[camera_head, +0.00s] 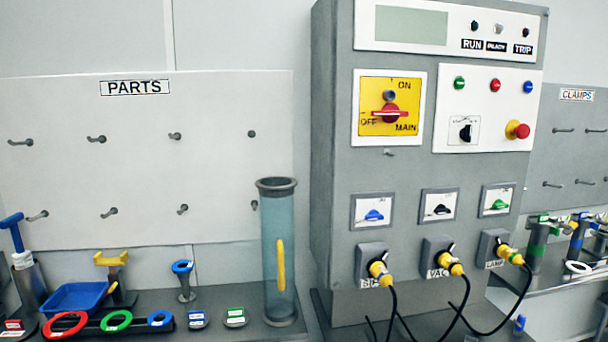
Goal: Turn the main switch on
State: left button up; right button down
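The main switch is a red rotary handle (390,114) on a yellow plate (373,88) marked ON at the top, OFF at the left and MAIN at the lower right. The handle lies about horizontal, in line with the OFF mark. The plate sits on the upper left of the grey cabinet's (335,200) front face. A small round grey part (389,95) shows just above the handle. Neither of my grippers is in view.
Right of the switch are a black selector (466,131), a red emergency button (517,130) and several small buttons. Below are three small knobs and yellow plugs (380,270) with black cables. A clear tube (279,230) stands left of the cabinet. The space before the switch is clear.

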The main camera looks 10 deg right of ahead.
aim_at(390, 113)
jog(key=i+l+u, duration=0.1)
jog(key=l, duration=0.4)
jog(key=i+l+u, duration=0.1)
jog(key=l, duration=0.45)
jog(key=i+l+u, duration=0.1)
jog(key=l, duration=0.45)
jog(key=i+l+u, duration=0.1)
jog(key=l, duration=0.4)
